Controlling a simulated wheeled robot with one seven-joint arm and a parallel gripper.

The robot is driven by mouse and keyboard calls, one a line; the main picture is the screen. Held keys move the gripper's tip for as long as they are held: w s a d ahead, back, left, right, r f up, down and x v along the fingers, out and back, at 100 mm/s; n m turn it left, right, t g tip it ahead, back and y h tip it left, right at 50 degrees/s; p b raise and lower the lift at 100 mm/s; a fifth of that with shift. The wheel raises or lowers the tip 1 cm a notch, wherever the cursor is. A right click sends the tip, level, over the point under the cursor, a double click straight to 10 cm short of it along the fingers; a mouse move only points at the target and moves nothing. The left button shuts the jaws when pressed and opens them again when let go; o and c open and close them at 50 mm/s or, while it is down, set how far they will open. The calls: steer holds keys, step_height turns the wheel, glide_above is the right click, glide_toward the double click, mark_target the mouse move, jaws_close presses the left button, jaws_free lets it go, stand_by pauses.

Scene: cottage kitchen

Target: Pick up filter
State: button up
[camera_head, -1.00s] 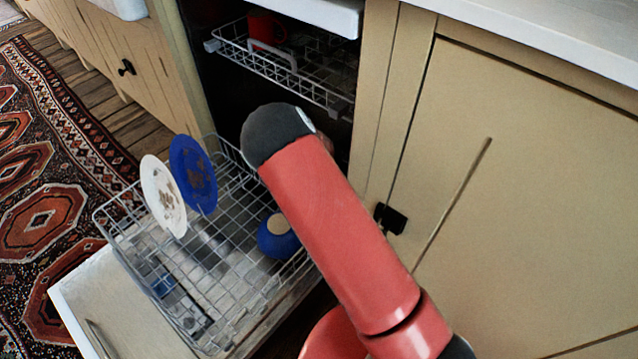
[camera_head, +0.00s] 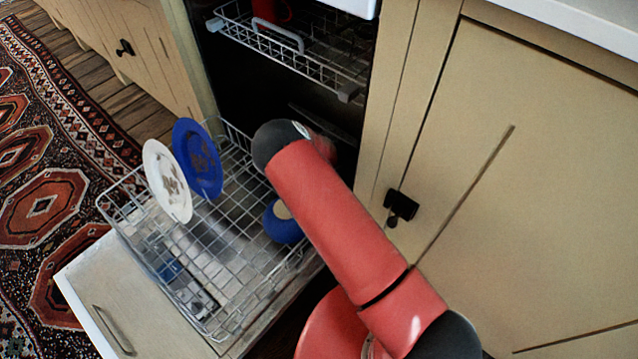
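I cannot make out a filter in the head view. The dishwasher (camera_head: 262,92) stands open, and its dark inside is partly hidden by my red arm. My arm reaches from the lower right over the pulled-out lower rack (camera_head: 225,235) toward the dishwasher opening. My gripper is not visible; the arm's dark rounded joint and red links block the view beyond them.
A white plate (camera_head: 167,181) and a blue plate (camera_head: 197,158), both soiled, stand in the lower rack. A blue bowl (camera_head: 280,228) lies beside my arm. The open door (camera_head: 130,305) juts out. The upper rack (camera_head: 290,50) is partly out, with a red item (camera_head: 275,10).

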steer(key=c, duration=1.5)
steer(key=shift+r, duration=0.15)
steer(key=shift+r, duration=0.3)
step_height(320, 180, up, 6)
steer(key=p, duration=0.1)
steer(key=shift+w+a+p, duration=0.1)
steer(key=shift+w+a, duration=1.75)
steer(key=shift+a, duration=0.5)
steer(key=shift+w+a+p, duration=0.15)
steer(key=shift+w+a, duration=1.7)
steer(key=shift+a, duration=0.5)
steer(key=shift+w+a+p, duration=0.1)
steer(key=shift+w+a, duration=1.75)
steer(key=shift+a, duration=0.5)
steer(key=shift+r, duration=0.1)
